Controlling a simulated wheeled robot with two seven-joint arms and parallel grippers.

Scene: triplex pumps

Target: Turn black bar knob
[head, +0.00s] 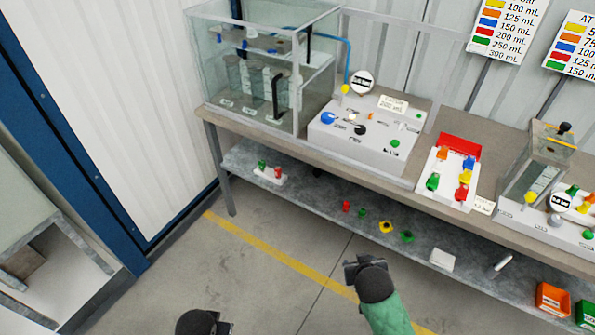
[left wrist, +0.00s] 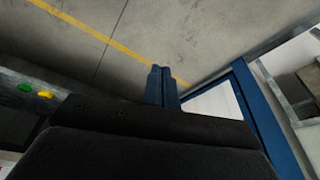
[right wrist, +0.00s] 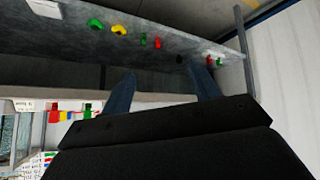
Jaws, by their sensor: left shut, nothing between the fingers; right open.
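A small black knob (head: 360,130) is on the sloped top of the grey control box (head: 375,160), which stands on the bench beside the glass tank. Its exact shape is too small to tell. My right gripper (head: 352,268) is in front of the bench, well short of the knob and nearer to me. In the right wrist view its fingers (right wrist: 162,72) are spread apart with nothing between them. My left gripper (head: 222,325) is at the bottom edge of the head view, far from the box. In the left wrist view its fingers (left wrist: 161,72) are together and empty.
The glass tank (head: 235,75) stands left on the bench. A red and white box with coloured knobs (head: 447,180) and a second pump (head: 540,165) stand to the right. The lower shelf (head: 325,205) carries loose coloured knobs. The floor in front is free.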

